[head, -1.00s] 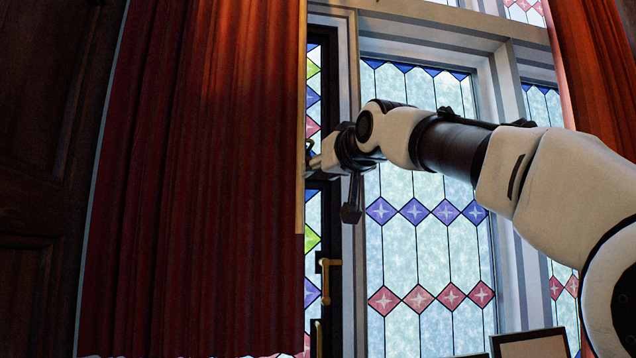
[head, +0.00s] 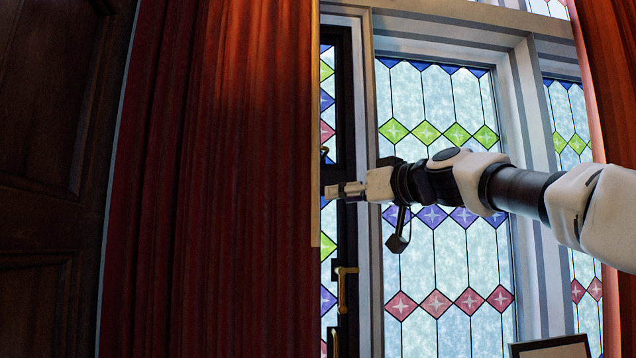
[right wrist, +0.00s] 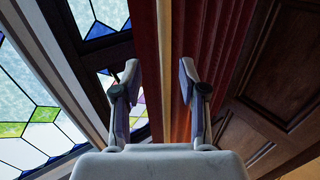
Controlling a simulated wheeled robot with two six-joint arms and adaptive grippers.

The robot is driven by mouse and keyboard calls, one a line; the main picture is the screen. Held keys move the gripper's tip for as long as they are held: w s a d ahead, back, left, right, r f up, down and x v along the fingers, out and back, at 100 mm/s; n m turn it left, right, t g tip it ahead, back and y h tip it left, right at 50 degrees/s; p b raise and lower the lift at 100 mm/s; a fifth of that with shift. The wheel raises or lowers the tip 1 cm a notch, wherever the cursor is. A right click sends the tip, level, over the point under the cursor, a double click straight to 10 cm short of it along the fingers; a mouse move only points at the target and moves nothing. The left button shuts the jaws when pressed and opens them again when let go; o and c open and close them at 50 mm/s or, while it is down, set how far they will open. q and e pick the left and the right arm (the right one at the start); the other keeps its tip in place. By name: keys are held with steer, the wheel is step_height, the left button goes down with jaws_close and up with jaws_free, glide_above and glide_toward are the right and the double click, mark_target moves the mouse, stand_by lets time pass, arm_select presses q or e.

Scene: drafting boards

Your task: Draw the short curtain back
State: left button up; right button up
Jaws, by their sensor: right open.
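A red curtain (head: 210,190) hangs in folds on the left side of the head view, with a pale strip along its right edge. My right gripper (head: 334,191) is open and empty just right of that edge, its fingers pointing left. In the right wrist view the curtain (right wrist: 215,45) and its pale edge strip lie beyond and between the two spread fingers of the gripper (right wrist: 159,75). I cannot tell whether a finger touches the cloth. My left gripper is not in view.
A dark-framed stained-glass door with a brass handle (head: 342,285) stands behind the curtain's edge. A leaded window (head: 425,265) is to its right. Another red curtain (head: 606,90) hangs at far right. Dark wood panelling (head: 45,190) is at far left.

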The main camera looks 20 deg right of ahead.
mark_target(317, 196)
steer(key=p+x, duration=0.2)
steer(key=x, duration=0.2)
steer(key=a+p+x, duration=0.1)
steer(key=p+x, duration=0.1)
steer(key=x, duration=0.2)
steer(key=shift+a, duration=0.1)
steer(key=shift+d+f, duration=0.1)
steer(key=shift+d, duration=0.1)
steer(key=shift+s+d, duration=0.15)
steer(key=shift+d, duration=0.1)
steer(key=shift+s, duration=0.15)
steer(key=shift+c, duration=0.9)
steer(key=shift+s, duration=0.1)
steer(key=c, duration=0.6)
steer(key=shift+a, duration=0.3)
jaws_close()
